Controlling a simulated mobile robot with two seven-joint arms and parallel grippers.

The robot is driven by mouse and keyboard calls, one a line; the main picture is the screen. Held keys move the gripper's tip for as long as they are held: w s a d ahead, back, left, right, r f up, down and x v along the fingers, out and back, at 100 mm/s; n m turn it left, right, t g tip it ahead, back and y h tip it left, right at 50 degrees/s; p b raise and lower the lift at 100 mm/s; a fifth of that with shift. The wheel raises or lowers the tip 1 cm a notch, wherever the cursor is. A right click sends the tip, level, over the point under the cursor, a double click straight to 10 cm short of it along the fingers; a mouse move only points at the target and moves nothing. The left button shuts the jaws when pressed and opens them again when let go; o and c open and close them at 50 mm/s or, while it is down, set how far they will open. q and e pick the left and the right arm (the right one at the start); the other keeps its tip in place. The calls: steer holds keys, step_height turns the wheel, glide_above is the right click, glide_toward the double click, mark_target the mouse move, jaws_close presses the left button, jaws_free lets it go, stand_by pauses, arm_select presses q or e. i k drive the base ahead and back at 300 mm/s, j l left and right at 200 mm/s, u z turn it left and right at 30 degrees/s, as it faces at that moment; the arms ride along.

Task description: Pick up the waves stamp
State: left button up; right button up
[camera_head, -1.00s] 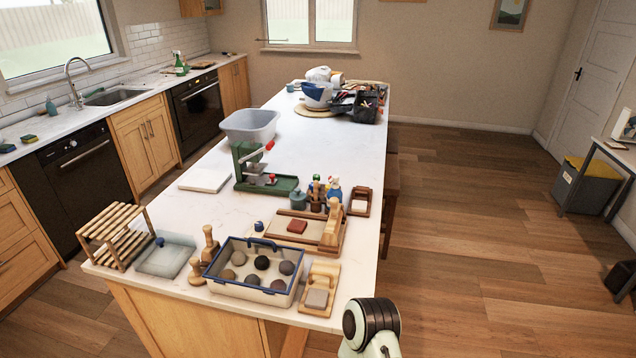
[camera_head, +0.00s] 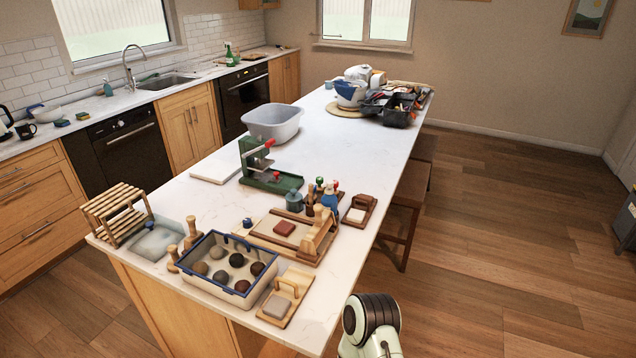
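I cannot tell which piece is the waves stamp, as no wave pattern is readable. Two wooden-handled tools, one at the back (camera_head: 192,232) and one in front (camera_head: 173,259), stand left of the blue-rimmed tray on the island. A small cluster of upright tools with coloured tops (camera_head: 319,190) stands behind the wooden board. A wooden block with a handle and a grey pad (camera_head: 277,305) lies at the near right corner. Part of my arm shows at the bottom, right of the island. Neither gripper is in view.
The blue-rimmed tray (camera_head: 207,285) holds several clay balls. A wooden rack (camera_head: 118,212), a green press (camera_head: 262,178) and a grey basin (camera_head: 271,122) stand on the white island (camera_head: 330,140). Stools (camera_head: 408,205) are along its right side. Floor is open further right.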

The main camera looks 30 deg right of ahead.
mark_target(319, 180)
steer(key=l+u, duration=0.35)
steer(key=l, duration=0.7)
steer(key=i+l+u, duration=0.1)
steer(key=l+u, duration=0.25)
steer(key=l, duration=0.7)
steer(key=l+u, duration=0.3)
steer(key=l, duration=0.75)
steer(key=k+l+u, duration=0.2)
steer(key=l, duration=0.3)
steer(key=k+l+u, duration=0.2)
steer(key=l, duration=0.3)
steer(key=k+l+u, duration=0.2)
steer(key=l, duration=0.25)
steer(key=k+l+u, duration=0.2)
steer(key=k+l, duration=0.2)
